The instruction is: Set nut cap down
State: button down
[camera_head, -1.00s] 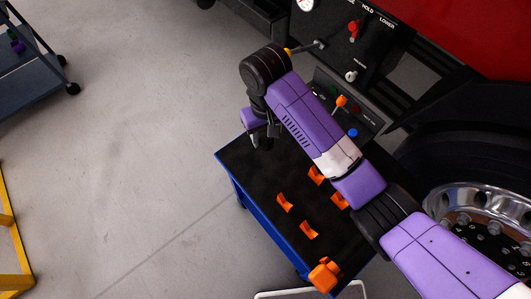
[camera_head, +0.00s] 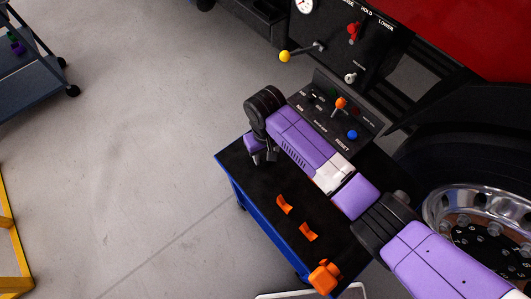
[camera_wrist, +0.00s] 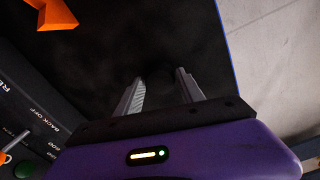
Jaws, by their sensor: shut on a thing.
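My gripper (camera_head: 263,157) is over the far left part of the cart's black top (camera_head: 240,165), pointing down in the head view. In the wrist view its two grey fingers (camera_wrist: 160,82) stand apart over the black surface, shut on a dark nut cap (camera_wrist: 160,88) that barely shows against that surface. I cannot tell whether the cap touches the top.
Orange holders (camera_head: 284,204) (camera_head: 308,231) and an orange block (camera_head: 323,277) are on the cart top. A control panel (camera_head: 335,115) with levers borders it at the back. The wheel hub (camera_head: 480,225) is at the right. Open floor lies left.

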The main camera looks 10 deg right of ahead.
aim_at(265, 155)
jog(key=c, duration=0.7)
grip_release()
notch_tip(265, 155, up, 12)
jog(key=shift+r, duration=0.1)
